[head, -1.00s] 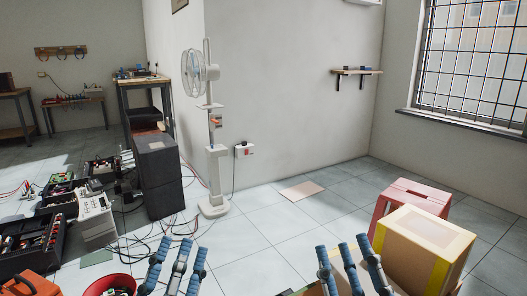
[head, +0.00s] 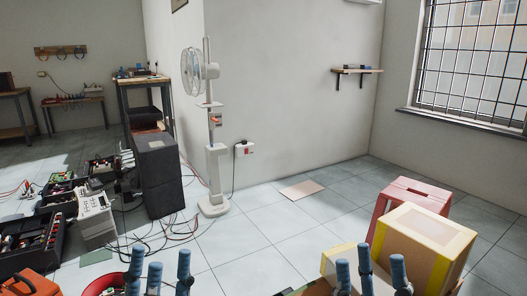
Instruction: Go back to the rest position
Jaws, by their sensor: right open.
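My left gripper (head: 158,268) shows at the bottom edge, left of centre, with its blue fingers upright and apart. It is open, and nothing shows between the fingers. My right gripper (head: 371,265) is at the bottom right, also open, in front of the yellow-edged cardboard box (head: 425,245). I see no object held in it. The palms and wrists of both grippers are cut off by the lower edge of the view.
A red round container (head: 97,285) is just left of my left gripper. A red stool (head: 408,195) stands behind the box. A white pedestal fan (head: 216,175), black speaker (head: 158,175) and cables are further back. Tiled floor is clear in the middle.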

